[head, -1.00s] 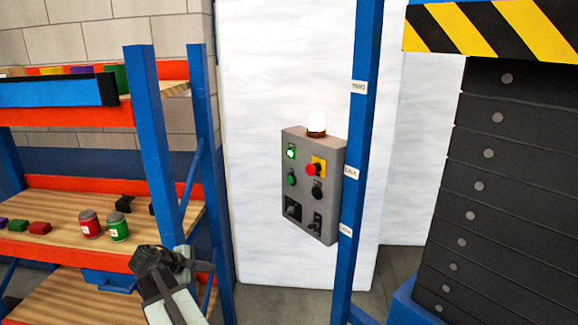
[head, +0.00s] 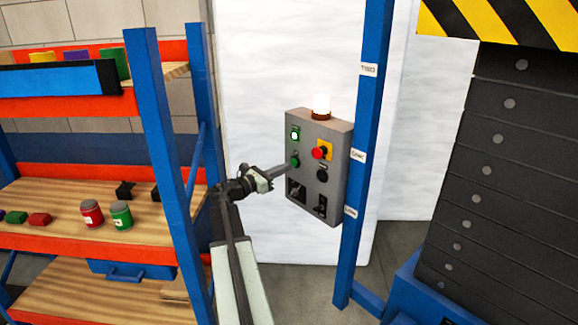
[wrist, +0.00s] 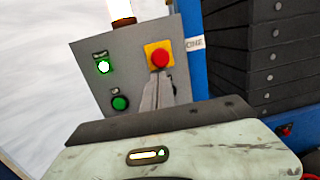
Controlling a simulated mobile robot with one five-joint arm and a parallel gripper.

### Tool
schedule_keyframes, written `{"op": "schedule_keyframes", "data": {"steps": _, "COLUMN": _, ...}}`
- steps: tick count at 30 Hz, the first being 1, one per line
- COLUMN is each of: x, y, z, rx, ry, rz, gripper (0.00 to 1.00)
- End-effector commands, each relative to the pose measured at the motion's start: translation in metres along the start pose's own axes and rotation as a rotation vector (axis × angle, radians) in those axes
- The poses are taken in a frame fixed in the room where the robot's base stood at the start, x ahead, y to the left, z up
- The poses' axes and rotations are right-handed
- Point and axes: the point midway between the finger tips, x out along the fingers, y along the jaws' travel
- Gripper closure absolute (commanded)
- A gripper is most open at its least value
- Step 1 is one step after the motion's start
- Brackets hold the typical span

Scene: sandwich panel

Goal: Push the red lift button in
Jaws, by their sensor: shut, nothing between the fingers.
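The red button (head: 318,153) is a round red knob on a yellow square plate, on the upper right of the grey control panel (head: 333,143). In the wrist view the red button (wrist: 160,58) shows just above my fingertips. My gripper (head: 288,166) is shut and empty, in front of the panel, with its tip close to the green button (head: 295,160) in the head view. In the wrist view my gripper (wrist: 158,82) points up at the red button from just below. I cannot tell whether the tip touches the button.
A lit green lamp (head: 295,133) is on the panel's upper left. A black knob (head: 321,173) and switches (head: 320,206) sit lower. A glowing beacon (head: 321,106) tops the panel. A blue post (head: 363,160) stands right of it, a shelf rack (head: 160,150) left.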

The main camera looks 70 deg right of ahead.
Motion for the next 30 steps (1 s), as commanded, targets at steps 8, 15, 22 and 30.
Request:
{"op": "schedule_keyframes", "data": {"steps": 8, "x": 0.064, "y": 0.001, "z": 0.001, "rx": 0.001, "ry": 0.0, "rz": -0.003, "gripper": 1.0}}
{"op": "schedule_keyframes", "data": {"steps": 15, "x": 0.105, "y": 0.0, "z": 0.001, "rx": 0.001, "ry": 0.0, "rz": -0.002, "gripper": 1.0}}
{"op": "schedule_keyframes", "data": {"steps": 22, "x": 0.117, "y": 0.0, "z": 0.0, "rx": 0.001, "ry": 0.0, "rz": 0.0, "gripper": 1.0}}
{"op": "schedule_keyframes", "data": {"steps": 30, "x": 0.117, "y": 0.0, "z": 0.0, "rx": 0.001, "ry": 0.0, "rz": -0.001, "gripper": 1.0}}
